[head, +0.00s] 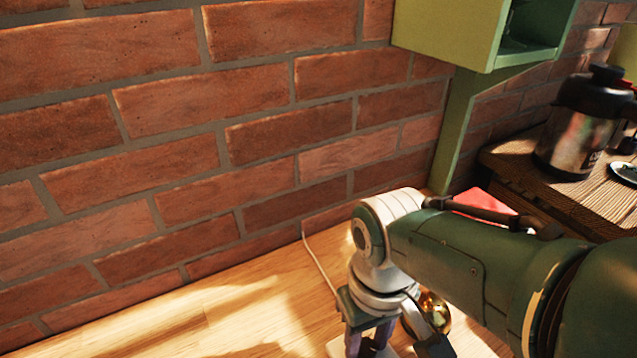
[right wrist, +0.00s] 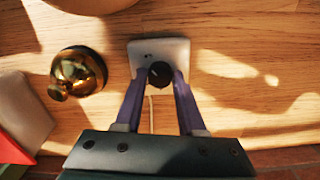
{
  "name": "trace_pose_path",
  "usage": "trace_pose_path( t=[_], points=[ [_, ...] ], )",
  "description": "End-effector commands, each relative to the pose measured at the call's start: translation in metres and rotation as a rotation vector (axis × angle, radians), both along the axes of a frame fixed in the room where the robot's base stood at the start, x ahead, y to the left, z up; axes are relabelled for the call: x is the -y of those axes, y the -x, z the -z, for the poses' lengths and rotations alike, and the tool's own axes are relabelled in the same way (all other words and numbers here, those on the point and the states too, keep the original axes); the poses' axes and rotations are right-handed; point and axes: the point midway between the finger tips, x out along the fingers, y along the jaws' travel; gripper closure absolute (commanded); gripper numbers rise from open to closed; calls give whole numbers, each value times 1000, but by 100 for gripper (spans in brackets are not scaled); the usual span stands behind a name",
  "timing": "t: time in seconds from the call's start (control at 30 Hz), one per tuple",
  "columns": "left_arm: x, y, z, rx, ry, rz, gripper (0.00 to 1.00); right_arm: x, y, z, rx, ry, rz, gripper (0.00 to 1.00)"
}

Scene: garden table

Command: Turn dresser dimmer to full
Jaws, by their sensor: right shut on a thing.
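The dimmer is a small white plate (right wrist: 150,52) with a round black knob (right wrist: 160,74), lying on the wooden surface. A pale mark shows on the knob's top. In the right wrist view my right gripper (right wrist: 160,80) has its two purple fingers shut on the knob, one on each side. In the head view the right gripper (head: 392,345) points down at the bottom edge. My arm hides the knob there, and only a corner of the white plate (head: 336,347) shows. My left gripper is in neither view.
A shiny brass object (right wrist: 78,72) stands left of the dimmer in the wrist view. A thin white cord (head: 318,262) runs from the plate to the brick wall (head: 180,130). A dark jug (head: 582,125) stands on the shelf at right. Wood at lower left is clear.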

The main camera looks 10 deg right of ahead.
Motion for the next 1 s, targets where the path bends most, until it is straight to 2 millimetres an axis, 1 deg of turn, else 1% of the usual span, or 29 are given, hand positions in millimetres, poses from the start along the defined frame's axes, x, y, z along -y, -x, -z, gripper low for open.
trace_pose_path(
  t=[0.17,0.2,0.43,0.67,0.77,0.87,1.0],
  points=[
    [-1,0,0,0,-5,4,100,0,0,0,0,0,-1,100],
    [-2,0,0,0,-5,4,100,0,0,0,0,0,-1,57],
    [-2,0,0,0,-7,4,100,0,0,0,0,0,-1,31],
    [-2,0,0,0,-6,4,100,0,0,0,0,0,-1,31],
    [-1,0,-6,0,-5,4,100,0,0,-7,1,0,-1,31],
    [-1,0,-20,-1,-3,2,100,0,0,-21,1,0,-1,31],
    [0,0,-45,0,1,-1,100,0,0,-50,2,0,-1,31]
  ],
)
